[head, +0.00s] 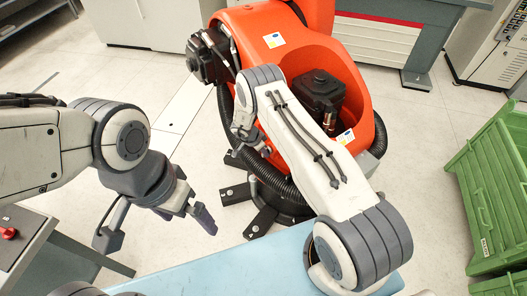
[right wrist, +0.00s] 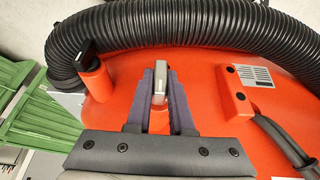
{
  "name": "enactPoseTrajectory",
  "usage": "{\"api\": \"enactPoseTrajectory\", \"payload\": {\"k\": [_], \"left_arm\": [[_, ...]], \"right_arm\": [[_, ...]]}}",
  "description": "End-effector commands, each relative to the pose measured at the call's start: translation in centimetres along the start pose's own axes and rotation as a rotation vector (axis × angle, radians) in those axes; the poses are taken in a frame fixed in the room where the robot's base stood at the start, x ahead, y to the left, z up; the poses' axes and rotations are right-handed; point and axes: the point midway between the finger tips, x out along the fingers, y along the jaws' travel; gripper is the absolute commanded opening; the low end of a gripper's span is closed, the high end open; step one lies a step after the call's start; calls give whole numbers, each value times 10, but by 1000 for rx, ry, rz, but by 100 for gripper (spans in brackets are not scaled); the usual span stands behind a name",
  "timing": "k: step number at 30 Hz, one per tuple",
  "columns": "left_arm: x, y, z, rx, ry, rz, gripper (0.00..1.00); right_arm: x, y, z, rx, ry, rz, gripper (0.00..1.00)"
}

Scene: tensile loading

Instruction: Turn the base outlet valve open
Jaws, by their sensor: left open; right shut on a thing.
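In the right wrist view, a valve with a pale grey lever handle (right wrist: 160,82) stands on an orange stub on the orange robot body (right wrist: 205,82). My right gripper (right wrist: 161,96) is shut on this handle, with one dark finger on each side. The handle lies roughly in line with the fingers. In the head view, the right arm reaches to the orange robot's base (head: 300,68), and the handle is not clearly visible there. My left gripper (head: 157,225) is open and empty above the floor, left of the orange robot and apart from it.
A second stub with a black handle (right wrist: 88,66) stands left of the gripped one. A black corrugated hose (right wrist: 180,28) curves close behind both. An orange block with a cable (right wrist: 240,92) sits to the right. Green crates (head: 495,185) stand at the right; a light blue surface (head: 225,270) lies in front.

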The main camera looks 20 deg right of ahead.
Motion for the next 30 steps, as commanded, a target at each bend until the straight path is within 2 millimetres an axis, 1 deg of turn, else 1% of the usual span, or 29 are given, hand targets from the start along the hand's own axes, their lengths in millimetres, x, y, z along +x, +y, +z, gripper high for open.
{"api": "enactPoseTrajectory", "payload": {"k": [1, 6, 12, 23, 24, 25, 26, 30], "left_arm": [[0, 0, 0, 0, 0, 0, 100], [0, 0, 0, 0, 0, 0, 100], [0, 0, 0, 0, 0, 0, 100], [0, 0, 0, 0, 0, 0, 100], [0, 0, 0, 0, 0, 0, 100], [0, 0, 0, 0, 0, 0, 100], [0, 0, 0, 0, 0, 0, 100], [0, 0, 0, 0, 0, 0, 100]], "right_arm": [[-1, 0, -5, 4, 10, -10, 0], [0, 0, -9, 30, 20, -61, 0], [-1, 0, -8, 49, 11, -103, 0], [-2, -1, -7, 51, 7, -112, 0], [-2, -1, -7, 51, 7, -112, 35], [-2, -1, -7, 51, 7, -112, 47], [-2, -1, -7, 51, 7, -112, 50], [-1, 0, -6, 50, 7, -109, 50]]}}
